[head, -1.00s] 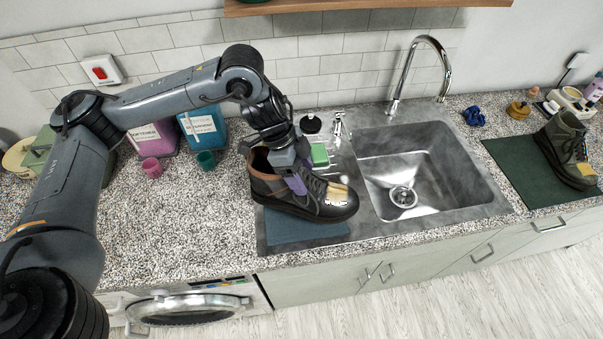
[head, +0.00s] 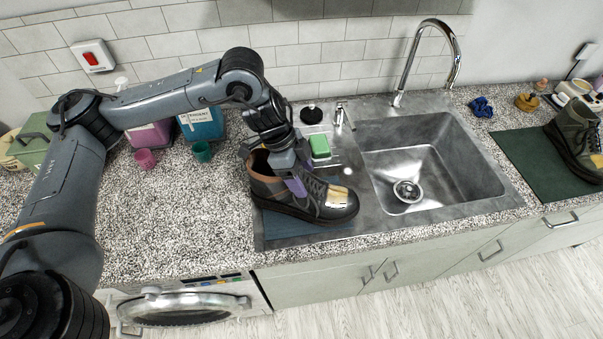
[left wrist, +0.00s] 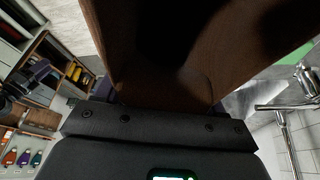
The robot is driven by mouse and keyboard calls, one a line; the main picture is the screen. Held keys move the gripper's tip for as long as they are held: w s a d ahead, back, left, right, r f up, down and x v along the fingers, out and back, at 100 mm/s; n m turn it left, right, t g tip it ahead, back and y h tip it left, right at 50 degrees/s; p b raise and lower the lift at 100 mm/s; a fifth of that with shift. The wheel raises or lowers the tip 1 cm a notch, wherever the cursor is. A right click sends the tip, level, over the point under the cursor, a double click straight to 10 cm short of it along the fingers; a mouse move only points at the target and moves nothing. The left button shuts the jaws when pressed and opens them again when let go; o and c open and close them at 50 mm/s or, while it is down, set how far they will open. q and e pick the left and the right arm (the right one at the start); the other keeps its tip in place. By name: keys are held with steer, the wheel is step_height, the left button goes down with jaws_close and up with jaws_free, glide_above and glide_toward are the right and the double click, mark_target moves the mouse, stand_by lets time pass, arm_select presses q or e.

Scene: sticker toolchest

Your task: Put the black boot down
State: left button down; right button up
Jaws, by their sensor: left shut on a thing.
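The black boot (head: 325,197) stands upright at the left of the sink in the head view, toe to the right, with a tan patch on its toe. It is over a dark blue mat (head: 305,232) on the steel drainboard; I cannot tell for sure whether the sole touches the mat. My left gripper (head: 297,182) is shut on the boot at its upper side; its purple fingers show against it. In the left wrist view the boot's brown inside (left wrist: 180,80) fills the middle, and the fingertips are hidden. My right gripper is not in view.
The sink basin (head: 425,165) with its tall faucet (head: 430,50) is right of the boot. A green sponge (head: 319,146) lies behind it. An olive boot (head: 578,145) stands on a dark green mat (head: 535,165) at the right.

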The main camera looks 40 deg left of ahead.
arm_select(q)
steer(key=shift+f, duration=0.4)
stand_by(0.3)
jaws_free()
steer(key=shift+f, duration=0.1)
